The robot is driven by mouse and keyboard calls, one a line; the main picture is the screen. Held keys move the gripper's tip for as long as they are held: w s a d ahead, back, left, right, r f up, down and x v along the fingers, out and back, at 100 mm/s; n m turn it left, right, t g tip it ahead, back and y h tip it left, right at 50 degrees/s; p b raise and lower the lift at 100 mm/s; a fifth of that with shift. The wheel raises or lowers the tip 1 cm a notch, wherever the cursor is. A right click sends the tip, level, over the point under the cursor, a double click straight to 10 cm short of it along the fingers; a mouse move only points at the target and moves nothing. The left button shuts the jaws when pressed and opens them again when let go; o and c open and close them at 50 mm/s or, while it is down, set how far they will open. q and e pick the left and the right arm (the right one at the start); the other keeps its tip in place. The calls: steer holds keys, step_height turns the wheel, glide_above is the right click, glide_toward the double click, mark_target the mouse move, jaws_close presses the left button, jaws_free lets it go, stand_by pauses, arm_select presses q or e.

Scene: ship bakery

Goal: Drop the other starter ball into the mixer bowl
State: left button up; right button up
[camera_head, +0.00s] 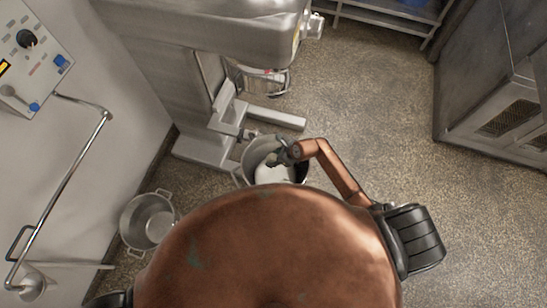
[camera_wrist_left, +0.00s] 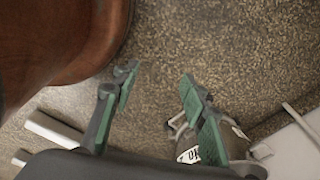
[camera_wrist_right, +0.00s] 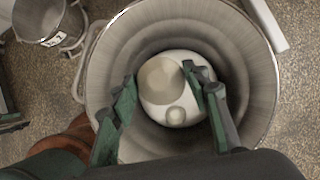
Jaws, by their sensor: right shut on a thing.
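The mixer bowl (camera_head: 243,158) is a deep steel bowl on the floor by the mixer. It fills the right wrist view (camera_wrist_right: 105,62), with a white mass (camera_wrist_right: 200,118) at its bottom. My right gripper (camera_head: 277,160) reaches over the bowl, pointing down. In the right wrist view its fingers (camera_wrist_right: 160,85) are shut on a beige starter ball (camera_wrist_right: 158,80), above the white mass. A smaller-looking pale ball (camera_wrist_right: 176,115) lies on the white mass. My left gripper (camera_wrist_left: 157,85) is open and empty above the floor, seen only in the left wrist view.
The mixer (camera_head: 200,30) stands behind the bowl, its legs (camera_head: 275,117) near the bowl. A second steel pot (camera_head: 147,222) sits at left; it shows in the right wrist view (camera_wrist_right: 40,18) too. An oven cabinet (camera_head: 495,90) stands at right. Floor between is clear.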

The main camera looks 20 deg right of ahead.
arm_select(q)
steer(key=f+b, duration=0.1)
steer(key=s+f+b, duration=0.1)
steer(key=f+b, duration=0.2)
steer(key=f, duration=0.1)
steer(key=shift+s, duration=0.35)
arm_select(e)
step_height(320, 180, down, 6)
steer(key=shift+r, duration=0.2)
arm_select(q)
steer(key=shift+w, duration=0.1)
steer(key=shift+w, duration=0.1)
arm_select(e)
steer(key=o, duration=1.3)
steer(key=v, duration=1.2)
steer(key=shift+r, duration=0.1)
